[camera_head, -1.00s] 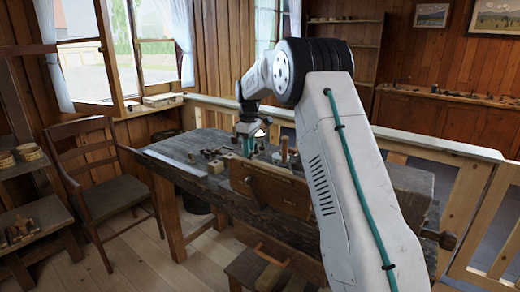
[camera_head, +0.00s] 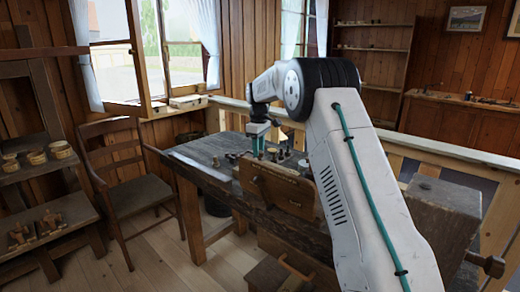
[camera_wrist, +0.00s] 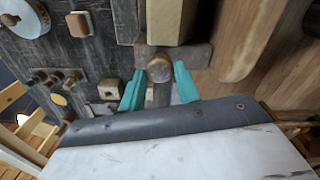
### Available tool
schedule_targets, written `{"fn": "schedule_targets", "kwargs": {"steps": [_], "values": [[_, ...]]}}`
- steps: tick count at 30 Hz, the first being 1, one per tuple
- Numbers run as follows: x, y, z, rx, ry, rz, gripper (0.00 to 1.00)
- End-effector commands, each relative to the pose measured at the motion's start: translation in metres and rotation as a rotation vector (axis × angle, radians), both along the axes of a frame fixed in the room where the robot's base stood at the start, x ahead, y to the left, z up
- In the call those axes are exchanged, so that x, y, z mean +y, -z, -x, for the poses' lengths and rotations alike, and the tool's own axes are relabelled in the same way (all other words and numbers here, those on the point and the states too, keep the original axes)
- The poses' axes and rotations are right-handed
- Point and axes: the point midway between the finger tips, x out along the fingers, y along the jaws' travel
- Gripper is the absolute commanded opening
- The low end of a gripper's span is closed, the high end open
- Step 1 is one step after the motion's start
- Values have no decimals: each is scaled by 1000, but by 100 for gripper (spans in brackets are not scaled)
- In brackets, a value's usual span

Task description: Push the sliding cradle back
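In the wrist view, my gripper (camera_wrist: 159,74) has its two teal fingers apart, one on each side of a round brown wooden knob (camera_wrist: 160,64). A gap shows between fingers and knob; I cannot tell whether either touches it. Behind the knob are a dark wooden crosspiece (camera_wrist: 195,54) and a pale wooden block (camera_wrist: 168,18), which may be the sliding cradle; I cannot tell for sure. In the head view, my gripper (camera_head: 258,143) points down over the workbench (camera_head: 205,150), among small parts, and the cradle is not clear there.
In the wrist view, pegs (camera_wrist: 54,82), a small block with a hole (camera_wrist: 109,89) and a pale disc (camera_wrist: 25,15) lie left of the fingers. The head view shows a chair (camera_head: 125,180) left of the bench and a railing (camera_head: 430,150) behind it.

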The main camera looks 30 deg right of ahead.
Motion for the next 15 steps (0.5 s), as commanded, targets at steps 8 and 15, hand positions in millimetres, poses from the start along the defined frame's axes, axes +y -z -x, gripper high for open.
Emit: {"fn": "schedule_targets", "kwargs": {"steps": [8,15], "values": [[-4,-1,1,0,3,1,52],[-4,-17,0,-1,3,3,52]]}}
